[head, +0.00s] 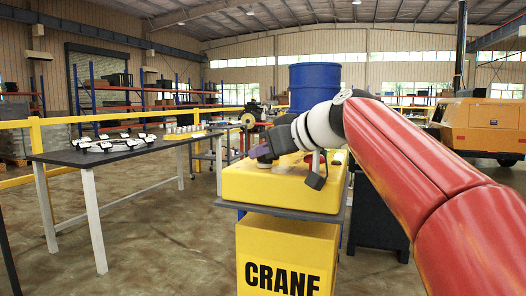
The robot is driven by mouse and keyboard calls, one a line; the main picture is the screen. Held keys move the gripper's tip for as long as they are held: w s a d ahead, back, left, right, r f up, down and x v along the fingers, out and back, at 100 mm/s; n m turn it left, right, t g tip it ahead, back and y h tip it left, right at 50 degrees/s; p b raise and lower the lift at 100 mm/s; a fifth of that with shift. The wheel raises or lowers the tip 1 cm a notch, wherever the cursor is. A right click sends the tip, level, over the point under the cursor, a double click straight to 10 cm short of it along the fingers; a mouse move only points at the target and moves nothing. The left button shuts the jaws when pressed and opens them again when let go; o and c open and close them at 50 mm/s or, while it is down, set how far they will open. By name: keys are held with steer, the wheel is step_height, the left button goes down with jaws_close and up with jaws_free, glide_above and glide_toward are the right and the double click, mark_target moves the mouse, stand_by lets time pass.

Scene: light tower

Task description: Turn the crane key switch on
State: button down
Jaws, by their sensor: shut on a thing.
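The yellow crane control box (285,187) sits on a dark shelf above a yellow panel marked "CRANE" (288,262). My gripper (260,154) is low over the far left part of the box's top, at the end of my red arm. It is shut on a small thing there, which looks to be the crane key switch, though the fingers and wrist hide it. Which way the key is turned cannot be seen.
A long dark table (110,154) with several small items stands to the left. A blue barrel (314,84) is behind the box. A yellow railing (36,132) runs behind the table. An orange machine (482,125) stands at the right. The floor at front left is clear.

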mark_target(288, 174)
steer(key=shift+m+t+h, duration=0.6)
steer(key=shift+m+h, duration=0.1)
steer(key=shift+m, duration=0.1)
steer(key=c, duration=1.6)
jaws_free()
steer(key=shift+o, duration=0.2)
steer(key=b+v, duration=0.1)
steer(key=v, duration=0.6)
steer(key=shift+s+d+r, duration=0.1)
steer(key=shift+s+d, duration=0.2)
